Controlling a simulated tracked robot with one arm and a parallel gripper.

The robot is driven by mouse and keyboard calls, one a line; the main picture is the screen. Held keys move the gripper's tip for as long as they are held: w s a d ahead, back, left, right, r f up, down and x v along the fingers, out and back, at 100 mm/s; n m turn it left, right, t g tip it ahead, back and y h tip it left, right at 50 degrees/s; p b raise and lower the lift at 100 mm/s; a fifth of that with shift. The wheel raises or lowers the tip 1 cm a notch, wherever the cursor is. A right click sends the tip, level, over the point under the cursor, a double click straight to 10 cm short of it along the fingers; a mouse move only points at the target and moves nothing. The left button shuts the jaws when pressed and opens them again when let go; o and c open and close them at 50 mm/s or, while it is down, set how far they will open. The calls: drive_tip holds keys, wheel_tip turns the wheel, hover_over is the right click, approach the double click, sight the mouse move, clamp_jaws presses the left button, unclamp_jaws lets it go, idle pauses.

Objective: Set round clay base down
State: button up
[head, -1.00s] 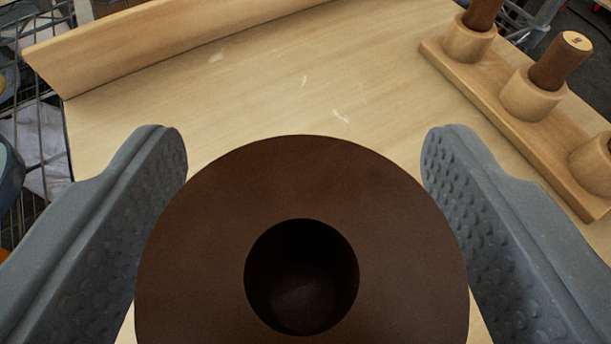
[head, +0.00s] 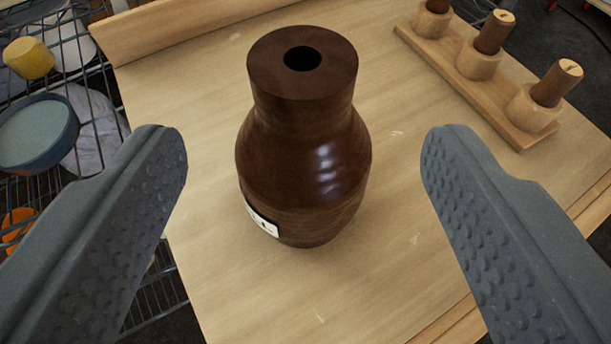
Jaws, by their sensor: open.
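The round clay base (head: 305,160) is a glossy dark brown, bottle-shaped body with a hole in its flat top and a white label low on its left side. It stands upright on the light wooden table (head: 200,250). My gripper (head: 304,150) is open, with one grey dimpled finger at each side of the picture. The fingers are well apart from the base and touch nothing. The base stands ahead of them, between them in the picture.
A wooden rack (head: 480,75) with several brown-topped pegs stands at the back right. A raised wooden edge (head: 180,30) runs along the back left. Table around the base is clear.

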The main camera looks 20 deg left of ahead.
drive_tip(key=shift+v, duration=0.95)
drive_tip(key=d+r+m+t+h, duration=0.15)
drive_tip(key=d+r, duration=0.35)
drive_tip(key=r, duration=0.7)
drive_tip(key=d+r+m+h, duration=0.15)
drive_tip(key=d+r, duration=0.45)
drive_tip(key=r, duration=0.6)
drive_tip(key=s+d+r+h, duration=0.1)
drive_tip(key=s+d+r, duration=0.1)
drive_tip(key=s+r, duration=0.4)
drive_tip(key=s+d+r+m+t+h, duration=0.1)
drive_tip(key=s+d+r, duration=0.2)
drive_tip(key=r, duration=1.1)
drive_tip(key=s, duration=0.3)
drive_tip(key=shift+s, duration=0.15)
